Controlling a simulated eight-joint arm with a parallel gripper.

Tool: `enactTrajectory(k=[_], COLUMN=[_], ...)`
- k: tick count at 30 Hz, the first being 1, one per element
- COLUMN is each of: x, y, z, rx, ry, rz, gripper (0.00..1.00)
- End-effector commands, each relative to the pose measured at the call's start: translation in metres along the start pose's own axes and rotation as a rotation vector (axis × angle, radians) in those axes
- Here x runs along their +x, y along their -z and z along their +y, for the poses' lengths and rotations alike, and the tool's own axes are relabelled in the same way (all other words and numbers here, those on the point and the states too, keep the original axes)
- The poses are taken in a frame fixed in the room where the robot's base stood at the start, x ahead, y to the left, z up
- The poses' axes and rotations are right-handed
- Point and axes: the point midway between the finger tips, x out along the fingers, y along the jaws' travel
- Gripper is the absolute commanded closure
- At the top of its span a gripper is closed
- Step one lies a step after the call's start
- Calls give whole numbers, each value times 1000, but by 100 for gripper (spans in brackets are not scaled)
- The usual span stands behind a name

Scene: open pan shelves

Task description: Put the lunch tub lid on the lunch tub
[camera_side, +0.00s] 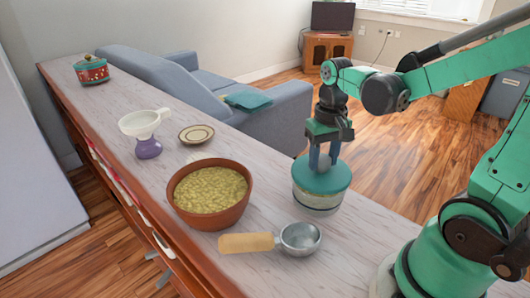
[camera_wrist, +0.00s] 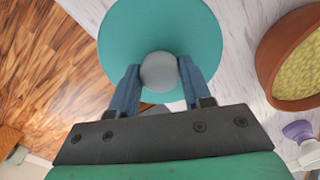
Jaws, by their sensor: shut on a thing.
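The lunch tub lid (camera_side: 330,180) is a round teal disc with a grey ball knob (camera_wrist: 158,72). My gripper (camera_side: 322,163) is shut on the knob, with one blue finger on each side of it. The lunch tub (camera_side: 317,205) is pale and round and stands on the counter directly under the lid. The lid looks level and lies over the tub's top; I cannot tell whether it is fully seated. In the wrist view the lid (camera_wrist: 130,35) hides the tub. My gripper (camera_wrist: 158,85) points straight down there.
A brown bowl of yellow grain (camera_side: 232,210) stands left of the tub on the counter (camera_side: 165,95). A metal scoop (camera_side: 300,238) lies in front.

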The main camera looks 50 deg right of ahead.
Motion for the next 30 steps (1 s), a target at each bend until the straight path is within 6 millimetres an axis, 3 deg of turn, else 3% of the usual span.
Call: enactTrajectory(k=[28,29,30], x=[11,11,11], y=[0,0,0], z=[0,0,0], rx=[0,0,0], ry=[0,0,0], rz=[0,0,0], gripper=[100,48,37])
